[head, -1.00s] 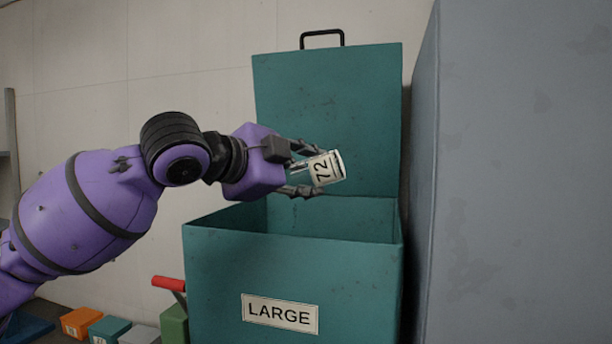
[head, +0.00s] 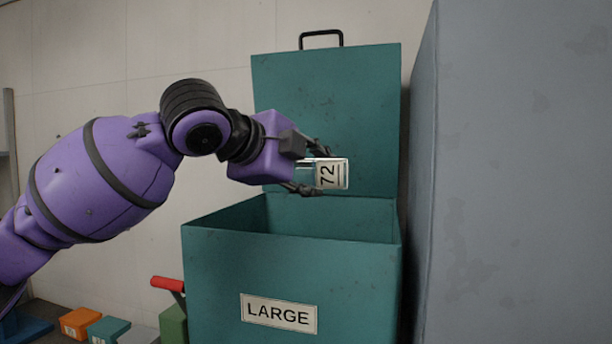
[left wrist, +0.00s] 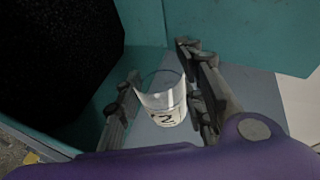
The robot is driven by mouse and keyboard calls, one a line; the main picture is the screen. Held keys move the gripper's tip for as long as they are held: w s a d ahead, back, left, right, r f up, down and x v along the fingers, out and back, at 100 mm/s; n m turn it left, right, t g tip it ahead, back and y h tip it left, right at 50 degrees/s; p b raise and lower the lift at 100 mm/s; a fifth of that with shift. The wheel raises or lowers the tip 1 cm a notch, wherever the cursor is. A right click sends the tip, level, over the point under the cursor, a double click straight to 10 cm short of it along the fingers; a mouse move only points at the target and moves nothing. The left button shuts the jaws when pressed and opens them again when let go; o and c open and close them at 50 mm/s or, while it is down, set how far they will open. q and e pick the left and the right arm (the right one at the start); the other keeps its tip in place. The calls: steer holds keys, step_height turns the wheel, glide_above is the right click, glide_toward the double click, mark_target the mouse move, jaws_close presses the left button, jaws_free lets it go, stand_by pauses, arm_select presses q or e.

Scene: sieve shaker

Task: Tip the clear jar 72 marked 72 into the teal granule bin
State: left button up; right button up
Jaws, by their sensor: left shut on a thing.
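The clear jar (head: 336,174) with a white label reading 72 is held in my left gripper (head: 314,170). In the head view it lies about level on its side, its 72 turned sideways, above the back part of the teal bin (head: 225,270). The bin is marked LARGE and its lid (head: 330,100) stands open behind the jar. The left wrist view shows the jar (left wrist: 165,108) between the two fingers, and dark granules (left wrist: 60,60) inside the bin to its left. I cannot tell what is in the jar. My right gripper is not in view.
A tall grey block (head: 520,170) stands close to the right of the bin. A red handle (head: 167,284) and small orange (head: 80,322) and teal (head: 108,329) boxes are low at the left. A pale wall is behind.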

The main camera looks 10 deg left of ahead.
arm_select(q)
steer(key=shift+d, duration=0.1)
steer(key=shift+d+r+m+y, duration=0.1)
steer(key=shift+r+m+y, duration=0.15)
steer(key=shift+m+y, duration=0.4)
steer(key=shift+d+m+g+y, duration=0.4)
steer(key=shift+m+y, duration=0.25)
steer(key=shift+m, duration=0.2)
steer(key=shift+a, duration=0.2)
